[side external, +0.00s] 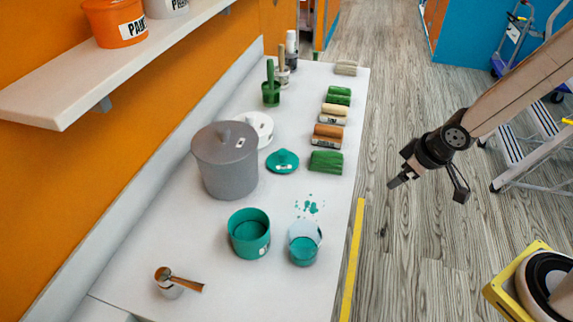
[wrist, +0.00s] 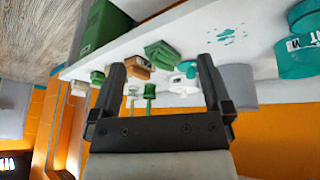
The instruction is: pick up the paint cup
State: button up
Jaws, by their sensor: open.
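The likely paint cup (side external: 304,244) is a clear cup holding teal paint, upright near the front right edge of the white counter (side external: 215,285) in the side external view. A larger teal tub (side external: 249,235) stands just left of it. Two teal containers, cut off at the right edge of the wrist view, include a labelled one (wrist: 298,62); I cannot tell which is which. My gripper (side external: 427,190) is open and empty, off the counter's right side above the floor. In the wrist view my open gripper (wrist: 162,66) has nothing between its fingers.
A grey lidded pot (side external: 224,165), teal lid (side external: 283,160), green sponge-like block (side external: 326,162) and several rollers (side external: 328,135) stand farther back. A copper scoop (side external: 172,283) is at front left. A shelf (side external: 120,65) overhangs the left. A stepladder (side external: 535,150) stands right.

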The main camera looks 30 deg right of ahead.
jog(key=w+a+f+n+t+y, duration=0.2)
jog(key=w+a+f+n, duration=0.1)
jog(key=n+g+y, duration=0.2)
jog(key=n+y, duration=0.5)
jog(key=y, duration=0.3)
send_near(308, 245)
jog(key=a+r, duration=0.2)
jog(key=shift+s+a+r, duration=0.2)
jog(key=shift+a+r, duration=0.1)
jog(key=shift+r, duration=0.05)
jog(key=shift+s+a+n+y, duration=0.3)
jog(key=shift+s+a, duration=0.05)
jog(key=shift+x, duration=1.25)
jog(key=shift+x, duration=2.55)
jog(key=shift+w+d+f, duration=0.1)
jog(key=shift+w+f, duration=0.05)
jog(key=shift+f, duration=0.05)
